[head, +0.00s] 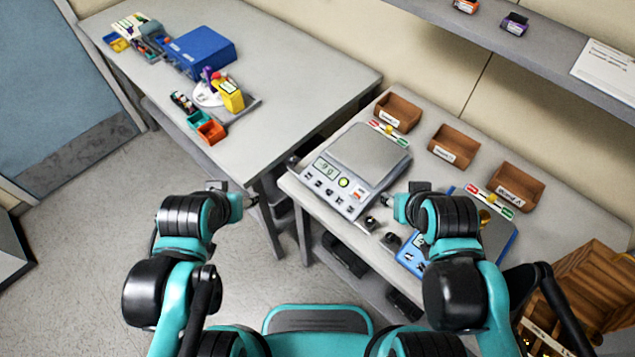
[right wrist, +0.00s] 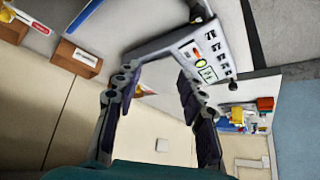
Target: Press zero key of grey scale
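The grey scale (head: 370,150) stands on the right-hand table, with its display, several dark keys and a round yellow-green mark on its sloped front panel. Which key is zero is too small to read. In the right wrist view its panel (right wrist: 190,37) lies above and beyond the fingers. My right gripper (head: 386,201) is just right of the scale's front corner, apart from the keys. In the right wrist view its fingers (right wrist: 157,82) are spread with nothing held between them. My left gripper (head: 252,201) is left of the table over the floor gap; its finger opening is unclear.
A blue scale (head: 412,258) is partly hidden behind my right arm. Small black knobs (head: 392,240) lie between the scales. Brown bins (head: 455,146) line the back, below a shelf (head: 530,50). The left table (head: 300,80) holds a blue box (head: 203,50) and a small tray.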

